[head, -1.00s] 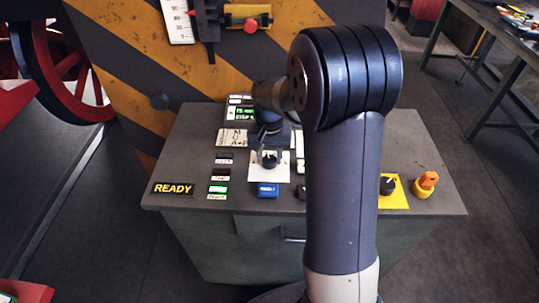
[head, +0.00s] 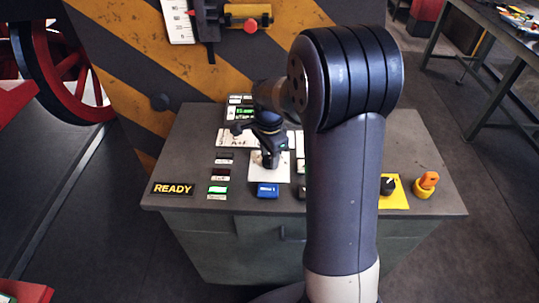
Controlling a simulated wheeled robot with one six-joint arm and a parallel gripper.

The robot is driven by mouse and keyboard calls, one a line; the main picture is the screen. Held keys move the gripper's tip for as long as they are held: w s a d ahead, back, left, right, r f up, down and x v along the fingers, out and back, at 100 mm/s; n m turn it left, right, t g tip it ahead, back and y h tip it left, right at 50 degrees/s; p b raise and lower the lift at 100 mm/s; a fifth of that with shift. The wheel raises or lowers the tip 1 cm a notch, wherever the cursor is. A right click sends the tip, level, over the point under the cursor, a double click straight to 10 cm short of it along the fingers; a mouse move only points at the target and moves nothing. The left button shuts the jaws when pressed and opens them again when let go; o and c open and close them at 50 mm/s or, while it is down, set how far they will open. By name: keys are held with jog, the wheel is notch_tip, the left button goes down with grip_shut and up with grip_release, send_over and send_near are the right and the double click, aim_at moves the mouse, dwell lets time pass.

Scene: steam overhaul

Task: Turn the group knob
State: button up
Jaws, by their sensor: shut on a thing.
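The group knob (head: 270,163) is a small black knob on a white square plate (head: 257,176) on the grey control desk, above a blue label (head: 267,190). My gripper (head: 269,151) points down at the knob from above and is shut on it. The gripper body hides most of the knob, so its pointer direction cannot be read.
A black knob on a yellow plate (head: 395,192) and an orange switch (head: 427,182) sit at the right.

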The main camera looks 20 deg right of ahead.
jog(key=m, duration=0.3)
jog(key=shift+m, duration=2.3)
jog(key=o, duration=1)
notch_tip(320, 180, up, 11)
jog(key=shift+f, duration=0.1)
notch_tip(320, 180, down, 11)
